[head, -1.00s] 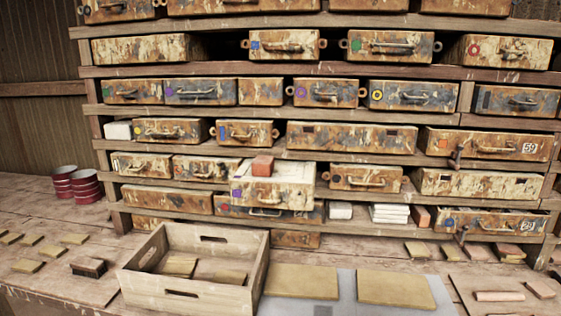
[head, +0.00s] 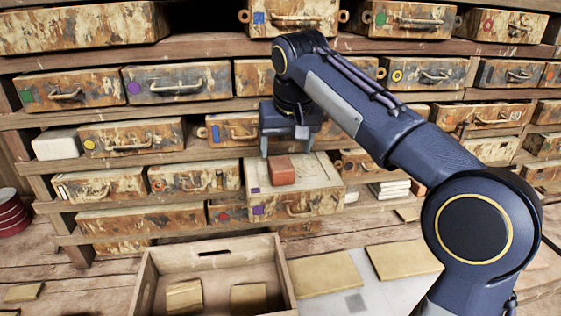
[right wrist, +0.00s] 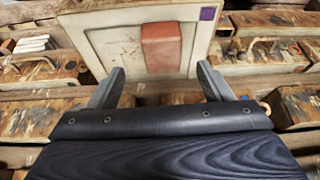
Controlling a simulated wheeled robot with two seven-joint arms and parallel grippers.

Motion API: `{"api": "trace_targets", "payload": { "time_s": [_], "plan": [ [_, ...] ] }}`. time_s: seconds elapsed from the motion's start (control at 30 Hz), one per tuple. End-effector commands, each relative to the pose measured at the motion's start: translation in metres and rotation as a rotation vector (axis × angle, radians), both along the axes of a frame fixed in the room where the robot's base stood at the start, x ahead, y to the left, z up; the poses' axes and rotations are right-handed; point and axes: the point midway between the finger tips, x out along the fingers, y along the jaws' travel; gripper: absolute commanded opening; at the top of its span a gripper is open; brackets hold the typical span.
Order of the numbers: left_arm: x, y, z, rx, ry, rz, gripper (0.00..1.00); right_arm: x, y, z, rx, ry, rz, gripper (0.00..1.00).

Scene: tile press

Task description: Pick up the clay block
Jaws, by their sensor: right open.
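The clay block (head: 282,169) is a reddish-orange brick. It lies on the pale top of a case (head: 322,172) that sticks out from the shelves. My right gripper (head: 285,150) is open and empty, just above and behind the block in the head view. In the right wrist view the block (right wrist: 161,48) shows beyond the two spread fingers (right wrist: 162,88), near the middle between them and apart from both. My left gripper is not in view.
Shelves with worn cases (head: 178,82) stand close around my right gripper. A wooden crate (head: 213,247) with tan tiles inside stands on the bench below. Tan slabs (head: 328,274) lie right of it. White blocks (head: 390,189) sit on the shelf to the right.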

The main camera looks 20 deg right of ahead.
Motion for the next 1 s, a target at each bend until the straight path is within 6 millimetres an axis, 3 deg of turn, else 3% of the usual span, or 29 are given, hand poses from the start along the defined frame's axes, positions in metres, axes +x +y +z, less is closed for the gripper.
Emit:
{"api": "trace_targets", "payload": {
  "time_s": [0.17, 0.67, 0.93, 1.0],
  "plan": [
    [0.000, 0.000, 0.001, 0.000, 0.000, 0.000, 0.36, 0.011, 0.002, -0.005, -0.014, 0.001, -0.013, 0.73],
    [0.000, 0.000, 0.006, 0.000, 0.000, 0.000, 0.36, 0.031, -0.002, -0.064, -0.010, 0.000, -0.012, 0.73],
    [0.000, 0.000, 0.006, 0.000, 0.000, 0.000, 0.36, 0.033, -0.003, -0.068, -0.010, -0.003, -0.011, 0.73],
    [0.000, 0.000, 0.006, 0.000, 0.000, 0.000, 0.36, 0.033, -0.003, -0.067, -0.010, -0.003, -0.011, 0.65]
  ]
}}
